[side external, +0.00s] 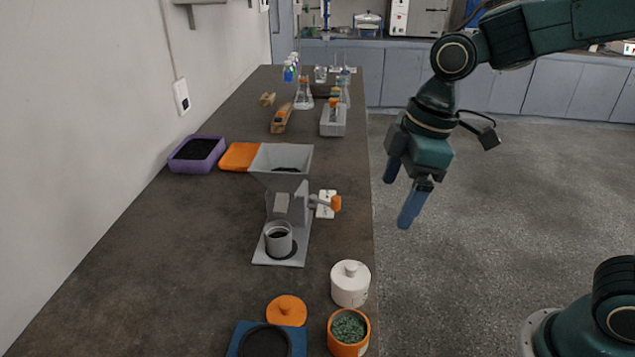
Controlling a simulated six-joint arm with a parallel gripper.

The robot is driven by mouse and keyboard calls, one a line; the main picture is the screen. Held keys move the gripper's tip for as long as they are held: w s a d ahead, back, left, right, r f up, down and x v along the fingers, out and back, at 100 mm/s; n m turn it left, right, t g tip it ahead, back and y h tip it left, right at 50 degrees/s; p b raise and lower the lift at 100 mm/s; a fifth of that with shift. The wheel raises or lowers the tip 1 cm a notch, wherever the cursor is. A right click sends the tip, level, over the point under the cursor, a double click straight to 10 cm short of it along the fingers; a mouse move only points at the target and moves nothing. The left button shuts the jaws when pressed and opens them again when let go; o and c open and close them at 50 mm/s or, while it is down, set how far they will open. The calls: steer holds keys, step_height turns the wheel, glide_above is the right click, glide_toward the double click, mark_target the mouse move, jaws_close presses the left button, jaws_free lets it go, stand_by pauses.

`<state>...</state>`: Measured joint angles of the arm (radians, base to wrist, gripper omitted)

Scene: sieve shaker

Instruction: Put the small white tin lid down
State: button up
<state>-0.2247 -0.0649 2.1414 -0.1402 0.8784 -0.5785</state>
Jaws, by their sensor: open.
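The small white tin lid (351,269), with a round knob on top, sits on the white tin (350,294) near the right edge of the bench, at the front. It looks level. My gripper (396,204) is open and empty, its two blue fingers apart. In the picture it is above and to the right of the white tin, beyond the bench's right edge. Its exact height cannot be told. No lid is between the fingers.
An open orange tin (347,348) of green bits stands in front of the white tin. An orange lid (286,310) and a blue-based black disc (264,342) lie to its left. A grey hopper device (281,172) stands behind.

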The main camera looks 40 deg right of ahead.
steer(key=s+d+r+m+t+h, duration=0.1)
steer(key=s+d+r+m+t, duration=0.2)
steer(key=s+d+m, duration=0.7)
steer(key=shift+s+r+m+t+h, duration=0.3)
steer(key=shift+s+r+t, duration=0.1)
steer(key=shift+s, duration=1.45)
